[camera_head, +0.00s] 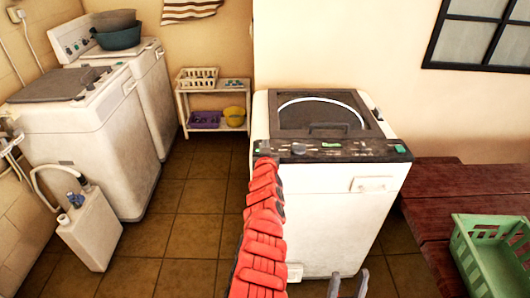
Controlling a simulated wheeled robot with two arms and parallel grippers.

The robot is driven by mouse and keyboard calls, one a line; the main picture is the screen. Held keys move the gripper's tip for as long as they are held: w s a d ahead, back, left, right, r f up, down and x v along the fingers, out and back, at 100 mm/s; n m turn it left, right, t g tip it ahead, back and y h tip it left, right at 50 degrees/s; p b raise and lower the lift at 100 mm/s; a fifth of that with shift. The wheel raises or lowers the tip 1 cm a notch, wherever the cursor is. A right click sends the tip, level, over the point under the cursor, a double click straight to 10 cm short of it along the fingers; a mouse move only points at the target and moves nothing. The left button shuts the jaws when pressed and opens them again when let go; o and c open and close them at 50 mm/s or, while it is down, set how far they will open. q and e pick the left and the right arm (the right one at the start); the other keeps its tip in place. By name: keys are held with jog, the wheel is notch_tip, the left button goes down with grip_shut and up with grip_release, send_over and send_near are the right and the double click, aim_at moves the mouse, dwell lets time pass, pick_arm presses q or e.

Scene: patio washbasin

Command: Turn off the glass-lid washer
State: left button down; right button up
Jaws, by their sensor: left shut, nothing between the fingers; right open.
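The glass-lid washer (335,205) stands in the middle, a white top-loader with a closed dark glass lid (318,112). Its dark control panel (345,150) runs along the front top edge, with a green button (400,149) at the right end and small marks and controls along it. My red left gripper (265,164) reaches up from below to the panel's left end and is shut with nothing held. It covers part of that end; I cannot tell whether it touches. My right gripper (349,284) shows only its grey fingertips at the bottom edge, apart and empty, in front of the washer.
Two other white washers (85,135) stand at left, one bearing bowls (118,38). A white jug (92,230) is on the tiled floor (185,235). A small shelf (215,130) stands behind. A wooden bench (440,205) with a green basket (490,255) is at right.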

pick_arm(q)
jog(key=shift+w+a+f, duration=0.1)
jog(key=shift+w+a, duration=0.1)
jog(key=shift+w, duration=1)
jog(key=shift+w+b, duration=0.4)
jog(key=shift+w, duration=0.35)
jog(key=shift+w+d+f+b, duration=0.15)
jog(key=shift+f+b, duration=0.2)
jog(key=shift+f, duration=1.6)
